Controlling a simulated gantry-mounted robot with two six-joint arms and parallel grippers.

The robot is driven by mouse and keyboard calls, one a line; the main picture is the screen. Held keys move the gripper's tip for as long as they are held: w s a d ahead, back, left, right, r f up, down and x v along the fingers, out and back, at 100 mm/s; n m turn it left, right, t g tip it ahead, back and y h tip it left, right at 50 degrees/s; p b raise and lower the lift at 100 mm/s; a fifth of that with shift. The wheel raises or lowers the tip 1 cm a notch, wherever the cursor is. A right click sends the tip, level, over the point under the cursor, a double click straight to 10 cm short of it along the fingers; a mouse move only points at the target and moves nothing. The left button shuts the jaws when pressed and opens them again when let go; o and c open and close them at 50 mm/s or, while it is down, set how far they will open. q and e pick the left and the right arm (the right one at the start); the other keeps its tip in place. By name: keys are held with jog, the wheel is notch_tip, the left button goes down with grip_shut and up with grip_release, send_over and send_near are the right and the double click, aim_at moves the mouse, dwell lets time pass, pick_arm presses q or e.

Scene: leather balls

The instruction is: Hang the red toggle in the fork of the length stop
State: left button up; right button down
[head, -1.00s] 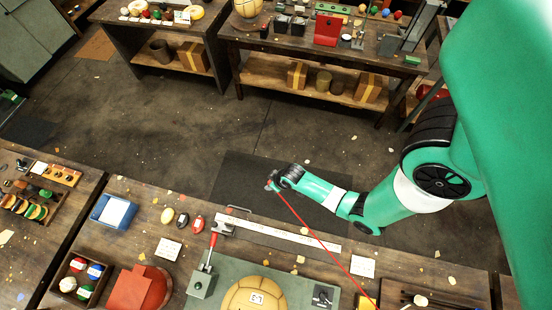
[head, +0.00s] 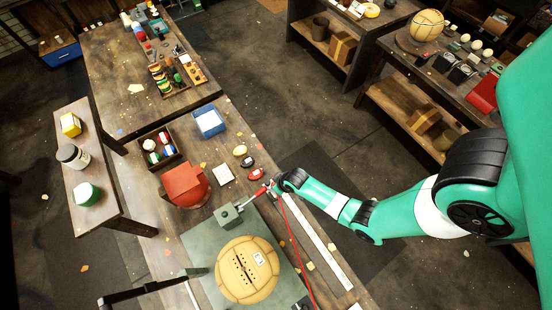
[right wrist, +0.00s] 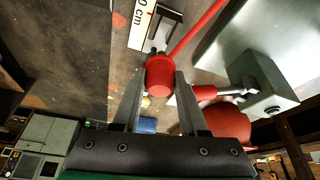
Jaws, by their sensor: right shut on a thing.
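My right gripper (head: 270,187) is over the near workbench, close to the end of the white ruler strip. In the right wrist view its two fingers (right wrist: 159,92) are shut on the red toggle (right wrist: 159,76), whose round end faces the camera. A red cord (head: 299,250) runs from it across the bench in the head view. The dark fork of the length stop (right wrist: 166,22) stands at the ruler's end, just beyond the toggle in the right wrist view. The toggle appears apart from the fork, but the depth gap is unclear. My left gripper is not in view.
A clamp box (head: 229,215) with a red-handled lever stands close beside my right gripper. A tan ball (head: 246,270) lies on the green-grey mat.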

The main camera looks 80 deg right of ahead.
aim_at(275, 196)
jog(key=f+b, duration=0.3)
jog(key=f, duration=0.1)
jog(key=shift+w+b, duration=0.2)
jog(key=shift+b, duration=0.1)
jog(key=shift+s+a+f, duration=0.1)
jog(key=shift+s+f, duration=0.05)
jog(key=shift+s, duration=0.05)
dwell(0.4)
dwell(0.4)
jog(key=shift+f+b, duration=0.6)
jog(key=shift+f, duration=0.2)
jog(key=shift+f, duration=0.25)
jog(key=shift+f+b, duration=0.5)
jog(key=shift+b, duration=0.1)
